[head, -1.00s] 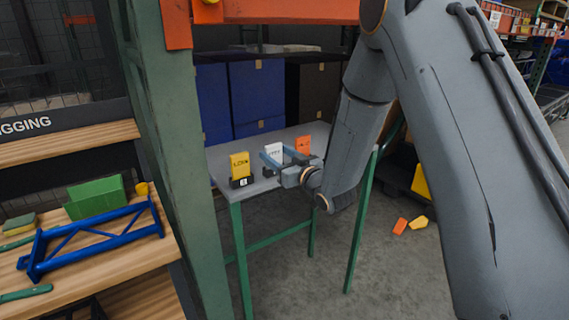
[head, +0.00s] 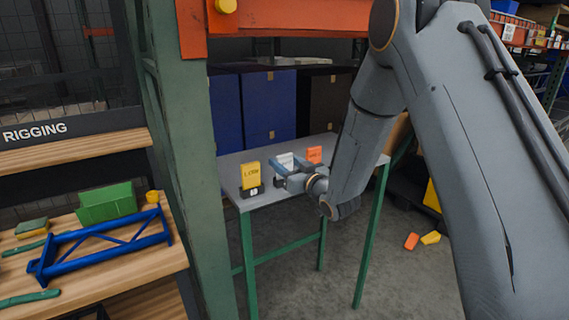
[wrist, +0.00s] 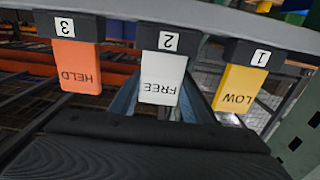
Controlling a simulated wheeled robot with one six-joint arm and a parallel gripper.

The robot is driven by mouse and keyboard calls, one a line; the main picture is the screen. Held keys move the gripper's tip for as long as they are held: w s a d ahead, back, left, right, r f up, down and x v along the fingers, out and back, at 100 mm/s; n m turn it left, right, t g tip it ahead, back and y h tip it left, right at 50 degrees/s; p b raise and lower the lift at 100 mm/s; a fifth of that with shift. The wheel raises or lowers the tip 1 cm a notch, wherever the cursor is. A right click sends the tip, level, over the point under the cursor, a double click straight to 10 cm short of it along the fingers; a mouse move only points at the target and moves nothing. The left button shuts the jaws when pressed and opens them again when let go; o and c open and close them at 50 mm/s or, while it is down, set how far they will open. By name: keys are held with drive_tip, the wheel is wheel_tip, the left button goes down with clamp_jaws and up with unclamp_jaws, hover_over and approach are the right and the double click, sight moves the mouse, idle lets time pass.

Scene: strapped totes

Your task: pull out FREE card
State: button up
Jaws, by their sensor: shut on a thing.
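The white FREE card (wrist: 162,80) stands in the black holder numbered 2 (wrist: 168,37), upside down in the wrist view. In the head view the white card (head: 285,161) is upright on the grey table, partly hidden by my gripper (head: 285,172). My gripper is shut on it, with one finger on each side. The yellow LOW card (wrist: 239,88) is in holder 1 and the orange HELD card (wrist: 79,68) is in holder 3. They also show in the head view as the yellow card (head: 250,175) and the orange card (head: 314,154).
The grey table (head: 226,172) has green legs. A green rack post (head: 178,170) stands to its left, and an orange beam (head: 290,22) crosses above. Blue totes (head: 268,105) are behind. Orange and yellow pieces (head: 412,241) lie on the floor at right.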

sight(285, 155)
drive_tip(key=shift+r, duration=0.15)
drive_tip(key=shift+r+p, duration=1.25)
drive_tip(key=shift+r, duration=1.15)
drive_tip(key=p+v, duration=0.1)
drive_tip(key=v, duration=0.9)
drive_tip(key=shift+p, duration=0.3)
drive_tip(key=shift+d+f, duration=0.1)
